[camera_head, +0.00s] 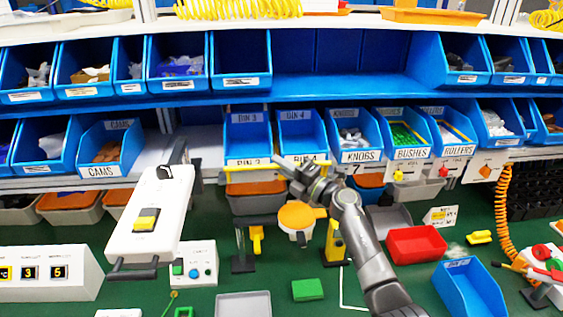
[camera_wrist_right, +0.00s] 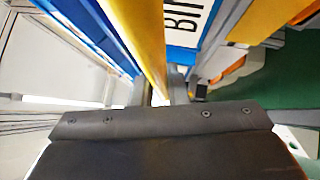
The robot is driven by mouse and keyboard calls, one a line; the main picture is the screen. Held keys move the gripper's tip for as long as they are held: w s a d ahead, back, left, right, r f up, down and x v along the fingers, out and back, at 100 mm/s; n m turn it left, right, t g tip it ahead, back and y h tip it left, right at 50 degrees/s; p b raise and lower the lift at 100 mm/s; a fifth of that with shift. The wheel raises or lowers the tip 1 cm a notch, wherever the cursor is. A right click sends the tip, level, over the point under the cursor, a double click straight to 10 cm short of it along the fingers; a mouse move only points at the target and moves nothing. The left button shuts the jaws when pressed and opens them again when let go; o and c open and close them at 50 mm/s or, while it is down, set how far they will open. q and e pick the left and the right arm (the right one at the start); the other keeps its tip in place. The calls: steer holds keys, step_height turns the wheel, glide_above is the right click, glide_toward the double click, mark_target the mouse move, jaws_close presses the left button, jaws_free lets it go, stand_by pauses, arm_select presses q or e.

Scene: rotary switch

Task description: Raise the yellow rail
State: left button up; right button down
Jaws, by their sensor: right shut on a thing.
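The yellow rail (camera_head: 243,167) runs level in front of the lower bins, under the BIN 3 and BIN 4 labels. My right gripper (camera_head: 284,165) is shut on the rail near its middle, and its arm comes up from the bottom right. In the right wrist view the yellow rail (camera_wrist_right: 146,45) passes between the fingers (camera_wrist_right: 163,90). The gripper hides part of the rail in the head view. My left gripper is not in view.
A round orange-topped thing (camera_head: 297,215) stands below the gripper. A white panel with a yellow switch (camera_head: 146,220) stands at left. A red tray (camera_head: 417,245) and a blue bin (camera_head: 469,288) are at right. Blue bins line the shelves behind.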

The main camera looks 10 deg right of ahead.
steer(key=c, duration=1.4)
jaws_free()
steer(key=shift+c, duration=0.2)
steer(key=shift+s+d, duration=0.1)
steer(key=shift+d, duration=0.05)
steer(key=b+v, duration=0.3)
steer(key=v, duration=1.4)
steer(key=shift+f+b, duration=0.15)
steer(key=shift+b, duration=0.2)
